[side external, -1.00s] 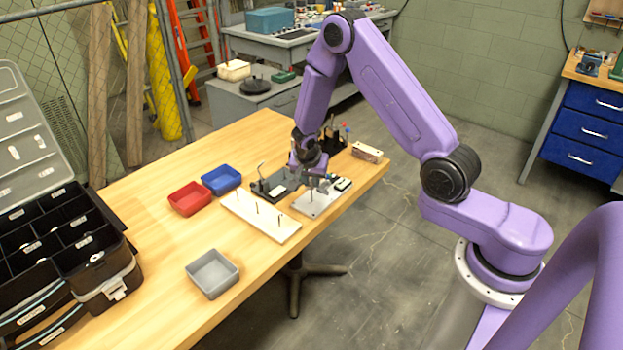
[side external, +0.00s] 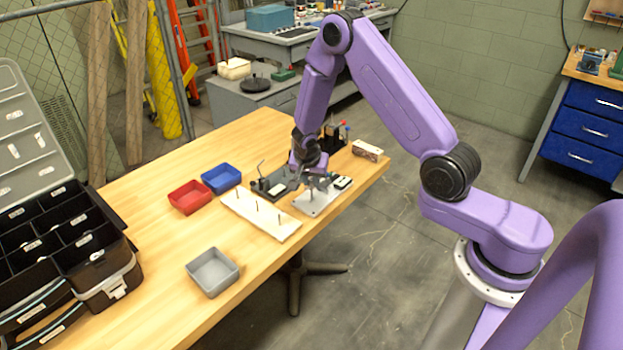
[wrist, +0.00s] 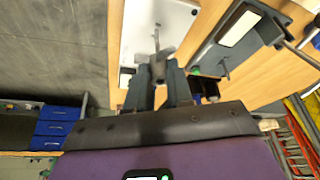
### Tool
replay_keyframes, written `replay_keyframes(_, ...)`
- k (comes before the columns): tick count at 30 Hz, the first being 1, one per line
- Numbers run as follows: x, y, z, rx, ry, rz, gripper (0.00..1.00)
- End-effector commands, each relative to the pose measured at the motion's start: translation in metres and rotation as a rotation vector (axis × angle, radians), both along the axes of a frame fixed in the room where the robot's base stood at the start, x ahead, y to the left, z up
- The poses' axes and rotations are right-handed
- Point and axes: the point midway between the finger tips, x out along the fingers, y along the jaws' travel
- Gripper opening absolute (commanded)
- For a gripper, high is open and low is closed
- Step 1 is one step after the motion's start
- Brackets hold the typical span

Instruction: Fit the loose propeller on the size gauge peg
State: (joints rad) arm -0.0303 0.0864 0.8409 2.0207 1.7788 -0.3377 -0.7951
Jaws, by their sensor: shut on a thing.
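My gripper (wrist: 160,78) is shut on a grey propeller (wrist: 158,62), seen between the fingertips in the wrist view. In the side view my gripper (side external: 312,176) is low over the table at the back edge of a light grey plate (side external: 316,206) with an upright peg. That plate also shows in the wrist view (wrist: 172,16), with a thin peg rising close to the propeller. The fingers hide part of the propeller, and I cannot tell whether it touches the peg. A white board (side external: 255,218) with several upright pegs lies to the left.
A dark fixture (side external: 268,188) with a bent rod stands just left of my gripper. A blue bin (side external: 221,180), a red bin (side external: 189,197) and a grey bin (side external: 212,272) are further left. A small block (side external: 367,151) lies behind right.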

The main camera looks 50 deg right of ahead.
Motion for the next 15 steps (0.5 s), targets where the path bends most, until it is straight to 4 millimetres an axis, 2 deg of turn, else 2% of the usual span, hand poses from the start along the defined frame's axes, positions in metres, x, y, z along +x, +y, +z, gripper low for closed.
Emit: replay_keyframes(15,0.0001,-0.0001,-0.0087,0.0,0.0,0.001,0.0)
